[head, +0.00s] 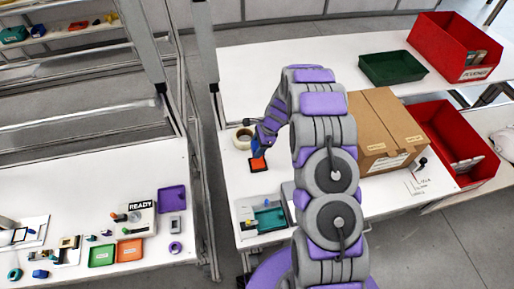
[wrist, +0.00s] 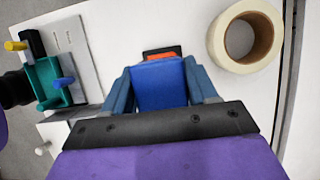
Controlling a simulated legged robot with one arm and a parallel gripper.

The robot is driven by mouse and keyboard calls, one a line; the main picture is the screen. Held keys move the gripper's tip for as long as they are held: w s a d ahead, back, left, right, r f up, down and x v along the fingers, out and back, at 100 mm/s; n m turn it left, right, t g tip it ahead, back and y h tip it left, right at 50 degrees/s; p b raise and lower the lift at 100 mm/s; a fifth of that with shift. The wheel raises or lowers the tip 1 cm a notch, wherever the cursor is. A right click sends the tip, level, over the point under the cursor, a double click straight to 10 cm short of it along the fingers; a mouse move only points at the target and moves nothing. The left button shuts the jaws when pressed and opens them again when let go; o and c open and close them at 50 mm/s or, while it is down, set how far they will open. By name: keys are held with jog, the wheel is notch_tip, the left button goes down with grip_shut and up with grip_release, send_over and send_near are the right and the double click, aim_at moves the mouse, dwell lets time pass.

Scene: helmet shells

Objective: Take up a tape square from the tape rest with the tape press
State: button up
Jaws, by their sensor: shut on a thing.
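My gripper (head: 262,143) is at the end of my arm, over the left part of the middle table. In the wrist view its two blue-grey fingers are shut on a blue block (wrist: 160,86), which I take to be the tape press. Just beyond the block is a dark-edged pad with an orange face (wrist: 161,56), apparently the tape rest; it also shows in the head view (head: 258,164). The press hides most of it. I cannot tell whether press and pad touch, or whether the orange is a tape square.
A cream tape roll (head: 243,138) lies beside the pad. A teal fixture (head: 268,219) with a blue knob stands nearer the front edge. A cardboard box (head: 385,130) and red bins (head: 455,47) are to the right. The left table (head: 60,180) holds trays and small parts.

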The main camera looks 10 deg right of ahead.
aim_at(254, 145)
jog(key=shift+r+p, duration=1.05)
jog(key=shift+r, duration=1)
